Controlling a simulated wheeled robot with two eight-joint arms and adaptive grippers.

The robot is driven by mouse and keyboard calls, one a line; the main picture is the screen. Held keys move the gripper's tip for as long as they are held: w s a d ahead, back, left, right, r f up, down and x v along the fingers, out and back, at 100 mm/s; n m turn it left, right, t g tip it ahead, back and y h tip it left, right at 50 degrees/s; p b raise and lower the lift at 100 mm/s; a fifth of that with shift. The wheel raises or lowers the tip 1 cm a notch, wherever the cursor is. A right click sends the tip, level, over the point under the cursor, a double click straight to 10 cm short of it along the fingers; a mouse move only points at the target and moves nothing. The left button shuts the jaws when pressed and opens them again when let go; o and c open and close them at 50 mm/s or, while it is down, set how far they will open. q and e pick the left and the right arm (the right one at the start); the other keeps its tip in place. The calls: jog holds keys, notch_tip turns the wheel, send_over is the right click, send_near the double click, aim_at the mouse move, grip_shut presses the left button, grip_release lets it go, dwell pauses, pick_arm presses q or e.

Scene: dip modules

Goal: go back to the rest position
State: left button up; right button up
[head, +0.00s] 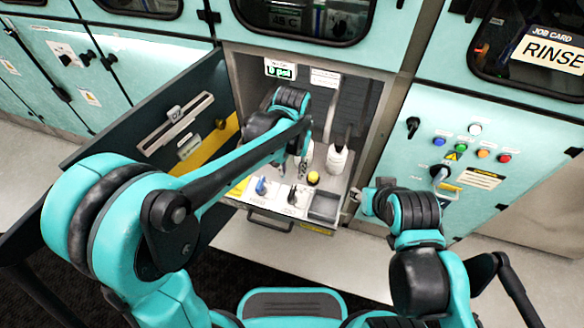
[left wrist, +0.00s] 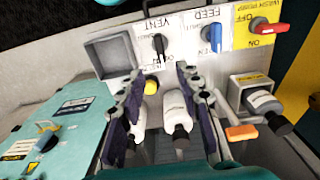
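My left arm reaches into an open cabinet bay (head: 358,120). My left gripper (head: 297,168) hangs over the pull-out tray (head: 262,217) in that bay. In the left wrist view its two dark fingers (left wrist: 158,75) stand apart, with no object clamped between them. A white bottle (left wrist: 176,108) stands beyond them, close to one finger; whether they touch I cannot tell. The bottle shows to the right of the gripper in the head view (head: 337,160). My right gripper (head: 368,200) is low beside the bay's right edge, partly hidden, its fingers unclear.
The tray carries a blue lever (left wrist: 211,38), a black lever (left wrist: 159,45), a red lever (left wrist: 266,27), a yellow knob (left wrist: 151,87) and an empty grey bin (left wrist: 110,54). An open dark door (head: 150,105) stands left of the bay. A button panel (head: 465,145) is at right.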

dwell(0.4)
pick_arm(q)
jog(key=s+a+r+n+t, duration=0.1)
jog(key=s+a+r+t, duration=0.2)
jog(key=s+a, duration=0.3)
jog(key=s+a+r+n+t, duration=0.2)
jog(key=s+a+r+t, duration=0.2)
jog(key=a, duration=0.7)
jog(key=shift+s+a, duration=0.35)
jog(key=shift+s, duration=0.5)
